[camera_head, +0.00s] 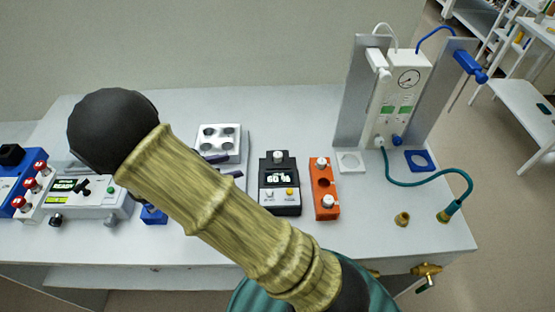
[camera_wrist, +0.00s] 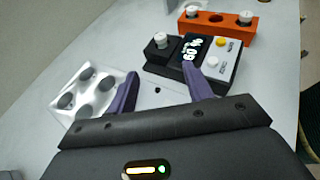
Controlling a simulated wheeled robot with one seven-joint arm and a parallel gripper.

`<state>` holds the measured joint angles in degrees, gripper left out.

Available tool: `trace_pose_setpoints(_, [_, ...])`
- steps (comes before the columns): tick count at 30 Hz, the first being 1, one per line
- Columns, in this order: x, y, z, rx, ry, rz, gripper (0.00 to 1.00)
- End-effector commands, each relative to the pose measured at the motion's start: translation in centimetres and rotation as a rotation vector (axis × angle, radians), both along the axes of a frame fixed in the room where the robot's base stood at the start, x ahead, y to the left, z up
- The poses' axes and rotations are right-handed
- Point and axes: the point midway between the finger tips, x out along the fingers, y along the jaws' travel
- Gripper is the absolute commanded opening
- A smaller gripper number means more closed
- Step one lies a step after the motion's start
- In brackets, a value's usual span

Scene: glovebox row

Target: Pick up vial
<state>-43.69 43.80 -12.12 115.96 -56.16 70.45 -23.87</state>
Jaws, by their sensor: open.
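White-capped vials stand in two places, and I cannot tell which one the task means. One vial (camera_head: 278,157) sits at the back of a black device with a "60 %" display (camera_head: 279,178); its cap also shows in the wrist view (camera_wrist: 160,40). Two more, a rear vial (camera_head: 322,162) and a front vial (camera_head: 328,201), stand in an orange block (camera_head: 323,183), with an empty hole between them. My gripper (camera_wrist: 160,88) is open, with purple fingers apart and nothing visible between them. It is left of the black device. My arm hides most of it in the head view.
A white block with several dark round spots (camera_head: 220,139) stands left of the black device, close to my left finger. A glovebox-like stand with gauge (camera_head: 398,95) and a green hose (camera_head: 432,175) are at right. A small brass cup (camera_head: 402,219) stands near the front. Table is free between the orange block and the cup.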

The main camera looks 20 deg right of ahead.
Motion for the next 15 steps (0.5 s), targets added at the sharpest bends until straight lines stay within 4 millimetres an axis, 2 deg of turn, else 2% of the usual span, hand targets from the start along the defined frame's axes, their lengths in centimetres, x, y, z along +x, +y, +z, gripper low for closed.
trace_pose_setpoints(15, [1.5,-8.3,-3.3,-0.001,0.004,-0.006,0.51])
